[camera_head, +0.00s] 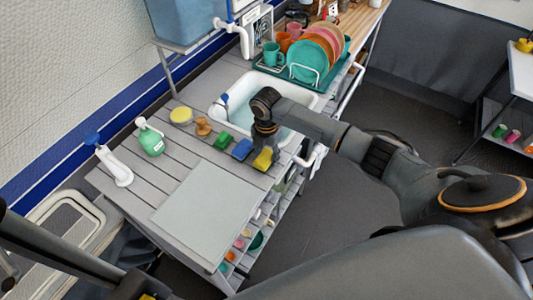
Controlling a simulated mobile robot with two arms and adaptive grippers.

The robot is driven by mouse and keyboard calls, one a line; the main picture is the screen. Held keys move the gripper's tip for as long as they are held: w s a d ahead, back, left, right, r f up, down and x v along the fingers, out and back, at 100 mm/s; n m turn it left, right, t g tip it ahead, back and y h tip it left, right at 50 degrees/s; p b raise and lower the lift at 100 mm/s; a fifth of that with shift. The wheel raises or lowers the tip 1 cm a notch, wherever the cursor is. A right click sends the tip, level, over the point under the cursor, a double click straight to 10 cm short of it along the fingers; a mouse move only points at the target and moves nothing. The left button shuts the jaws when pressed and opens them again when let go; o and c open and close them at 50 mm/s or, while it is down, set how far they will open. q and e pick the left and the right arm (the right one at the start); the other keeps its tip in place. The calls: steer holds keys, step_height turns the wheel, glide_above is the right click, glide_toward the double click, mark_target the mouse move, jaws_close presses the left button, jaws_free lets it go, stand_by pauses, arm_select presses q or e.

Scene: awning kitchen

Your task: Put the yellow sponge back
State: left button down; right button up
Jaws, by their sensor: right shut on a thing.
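The yellow sponge (263,159) is at the right edge of the grey slatted counter, beside the front of the sink. My right gripper (264,146) points down at it and is shut on it; the fingertips are partly hidden. I cannot tell whether the sponge touches the counter. A blue sponge (242,150) and a green sponge (222,140) lie in a row to its left. My left arm crosses the lower left corner, and its gripper does not show.
The white sink (219,112) lies behind the sponges, with a dish rack (307,66) of plates beyond. A flat grey board (205,211) covers the front counter.

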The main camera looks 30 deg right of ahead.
mark_target(266, 155)
steer(key=shift+f, duration=0.15)
steer(key=o, duration=1.1)
step_height(266, 155, up, 12)
steer(key=shift+r+b, duration=0.2)
steer(key=shift+b, duration=0.65)
